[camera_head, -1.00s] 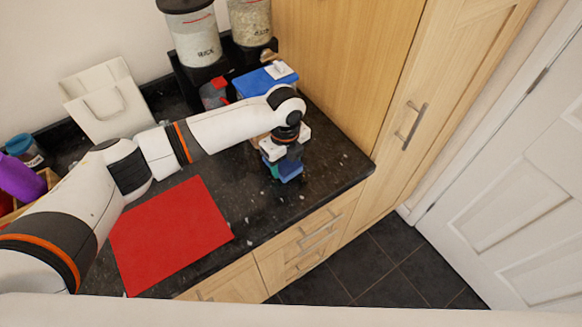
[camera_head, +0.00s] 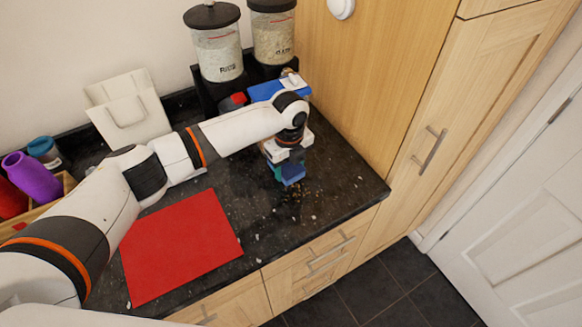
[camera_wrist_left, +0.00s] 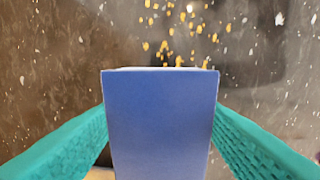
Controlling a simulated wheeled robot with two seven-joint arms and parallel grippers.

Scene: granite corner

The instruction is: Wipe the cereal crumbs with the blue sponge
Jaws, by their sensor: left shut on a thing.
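My left gripper (camera_head: 288,168) is shut on the blue sponge (camera_head: 293,175) over the dark granite counter. In the left wrist view the sponge (camera_wrist_left: 160,125) sits between the two teal fingers, its long side filling the gap. The cereal crumbs (camera_head: 302,190) lie on the counter just in front of and to the right of the sponge. In the left wrist view the yellow-orange crumbs (camera_wrist_left: 175,32) are scattered just beyond the sponge's far edge. I cannot tell whether the sponge touches the counter. My right gripper is out of view.
A red mat (camera_head: 182,245) lies left of the gripper. The counter's front right corner (camera_head: 375,190) is clear.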

